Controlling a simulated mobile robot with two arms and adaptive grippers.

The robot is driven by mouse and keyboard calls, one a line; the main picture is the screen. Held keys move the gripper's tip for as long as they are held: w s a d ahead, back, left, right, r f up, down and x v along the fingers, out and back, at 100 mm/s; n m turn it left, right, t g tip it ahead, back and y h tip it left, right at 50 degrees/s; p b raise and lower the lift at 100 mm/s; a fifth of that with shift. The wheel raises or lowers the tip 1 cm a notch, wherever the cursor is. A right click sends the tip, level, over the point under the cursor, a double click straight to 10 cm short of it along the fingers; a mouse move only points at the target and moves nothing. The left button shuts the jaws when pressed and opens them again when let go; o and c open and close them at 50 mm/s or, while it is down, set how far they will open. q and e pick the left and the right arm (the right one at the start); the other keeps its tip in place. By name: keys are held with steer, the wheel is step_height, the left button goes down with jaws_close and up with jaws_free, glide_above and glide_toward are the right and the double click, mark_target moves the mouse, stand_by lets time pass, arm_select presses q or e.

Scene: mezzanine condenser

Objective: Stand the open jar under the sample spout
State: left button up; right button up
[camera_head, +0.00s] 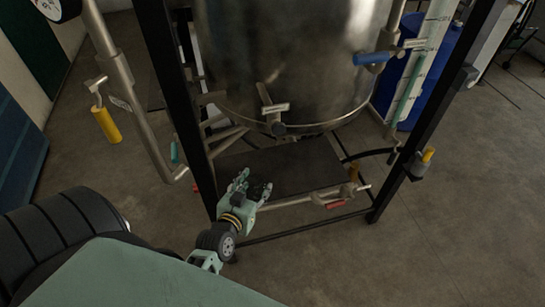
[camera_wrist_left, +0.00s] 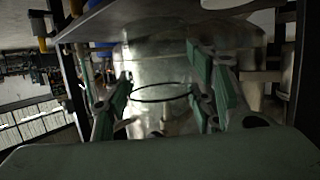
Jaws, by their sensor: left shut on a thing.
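My left gripper (camera_head: 257,187) is low in front of the steel vessel (camera_head: 285,50), at the front left edge of the dark shelf beneath it. In the left wrist view its two green fingers (camera_wrist_left: 158,90) stand on either side of a clear glass jar (camera_wrist_left: 160,93), shut on it. The jar's dark ring shows between the fingers. In the head view the jar cannot be made out clearly. A labelled valve with a dark end (camera_head: 278,128) sits low on the vessel's front, above and beyond my gripper; I cannot tell if it is the sample spout. My right gripper is not in view.
The dark shelf (camera_head: 300,170) looks clear under the vessel. Black frame posts (camera_head: 182,100) stand left and right of it. A pipe with a red handle (camera_head: 335,204) runs along the shelf's front right. A blue-handled valve (camera_head: 372,58) and blue drum (camera_head: 428,85) are at right.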

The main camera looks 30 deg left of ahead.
arm_select(q)
steer(key=shift+s+d+r+y+p, duration=0.25)
steer(key=shift+s+d+y+p, duration=0.25)
steer(key=shift+s, duration=0.4)
steer(key=shift+n, duration=0.3)
steer(key=x, duration=0.3)
steer(key=r+x, duration=0.1)
steer(key=x, duration=0.2)
steer(key=r+b+x, duration=0.1)
steer(key=x, duration=0.2)
steer(key=shift+w+d, duration=0.1)
steer(key=shift+w, duration=0.2)
steer(key=w+b, duration=0.1)
steer(key=w, duration=0.1)
steer(key=w+a+b, duration=0.1)
steer(key=w, duration=0.2)
steer(key=w+a+b, duration=0.1)
steer(key=w+b, duration=0.1)
steer(key=w, duration=0.1)
steer(key=shift+w+a, duration=0.2)
step_height(320, 180, down, 3)
steer(key=b, duration=0.3)
steer(key=shift+s+f, duration=0.1)
steer(key=shift+f, duration=0.05)
steer(key=shift+f+b, duration=0.1)
steer(key=shift+b, duration=0.2)
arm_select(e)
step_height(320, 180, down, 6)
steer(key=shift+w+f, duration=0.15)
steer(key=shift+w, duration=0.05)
